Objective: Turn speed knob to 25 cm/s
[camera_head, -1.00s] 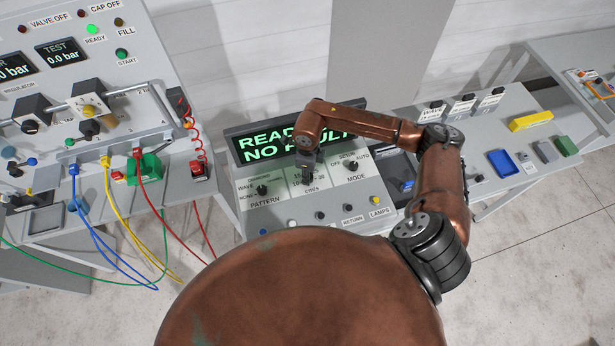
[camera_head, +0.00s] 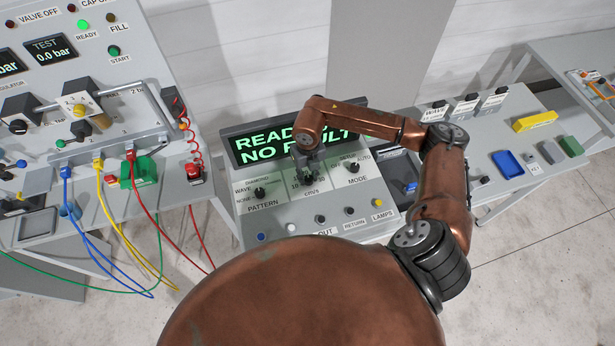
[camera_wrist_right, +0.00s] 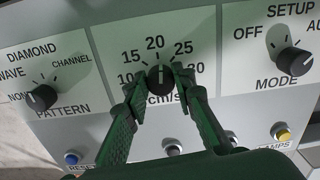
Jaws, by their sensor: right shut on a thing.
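The speed knob (camera_wrist_right: 160,79) is a black round knob on the pale control panel, with 10, 15, 20, 25 and 30 printed around it and cm/s below. Its white mark points up, roughly toward 20. My right gripper (camera_wrist_right: 160,86) has its two green fingers on either side of the knob and is shut on it. In the head view my right gripper (camera_head: 307,172) reaches down to the panel below the green-lettered display and mostly hides the knob. My left gripper is not in view.
The PATTERN knob (camera_wrist_right: 42,97) is left of the speed knob and the MODE knob (camera_wrist_right: 294,61) is right of it. A blue button (camera_wrist_right: 71,159) and a yellow button (camera_wrist_right: 283,135) sit in the row below. The display (camera_head: 255,147) stands behind the panel.

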